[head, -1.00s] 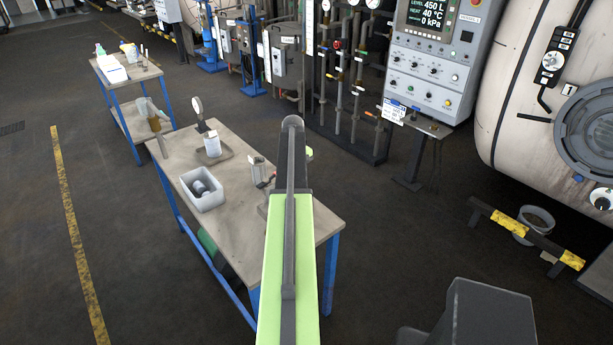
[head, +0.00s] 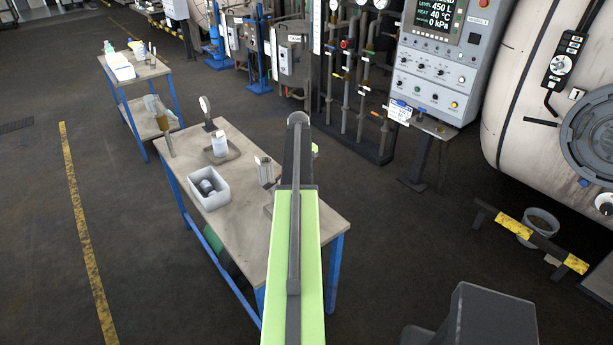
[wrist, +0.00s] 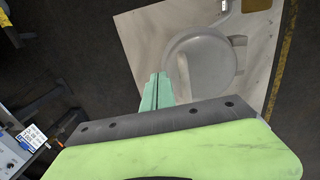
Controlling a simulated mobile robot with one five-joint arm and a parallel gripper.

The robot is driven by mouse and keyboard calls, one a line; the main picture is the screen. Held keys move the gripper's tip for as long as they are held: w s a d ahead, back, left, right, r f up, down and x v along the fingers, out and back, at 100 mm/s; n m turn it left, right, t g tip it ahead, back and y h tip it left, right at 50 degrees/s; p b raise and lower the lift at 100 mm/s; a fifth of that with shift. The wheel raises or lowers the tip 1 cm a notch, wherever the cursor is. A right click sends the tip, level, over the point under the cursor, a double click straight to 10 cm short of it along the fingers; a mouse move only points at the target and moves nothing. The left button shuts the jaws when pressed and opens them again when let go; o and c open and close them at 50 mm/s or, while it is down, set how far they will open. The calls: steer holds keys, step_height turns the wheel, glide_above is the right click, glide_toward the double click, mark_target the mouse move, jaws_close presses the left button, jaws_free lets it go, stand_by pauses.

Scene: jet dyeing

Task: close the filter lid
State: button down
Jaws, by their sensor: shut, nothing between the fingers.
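My gripper (wrist: 157,76) shows in the wrist view as two teal fingers pressed together, with nothing between them. They overlap the edge of the workbench in that picture. A round, pale grey, rimmed piece (wrist: 200,62) lies just right of and beyond the fingertips; I cannot tell whether it is the filter lid, or whether it is open or shut. A small tab sits at its right edge. In the head view my arm hides my gripper and part of the bench, and I cannot make out a filter lid.
The blue-legged workbench (head: 262,236) carries a white bin (head: 209,187), a tray (head: 222,155) with a white bottle, and a gauge (head: 206,111). Pipes and a control panel (head: 438,68) stand behind it. A large vessel (head: 520,130) is at right. Floor left of the bench is clear.

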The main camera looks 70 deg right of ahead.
step_height(320, 180, up, 12)
steer(key=p, duration=1)
steer(key=shift+s+f, duration=0.15)
steer(key=shift+f, duration=0.1)
steer(key=shift+d+f, duration=0.1)
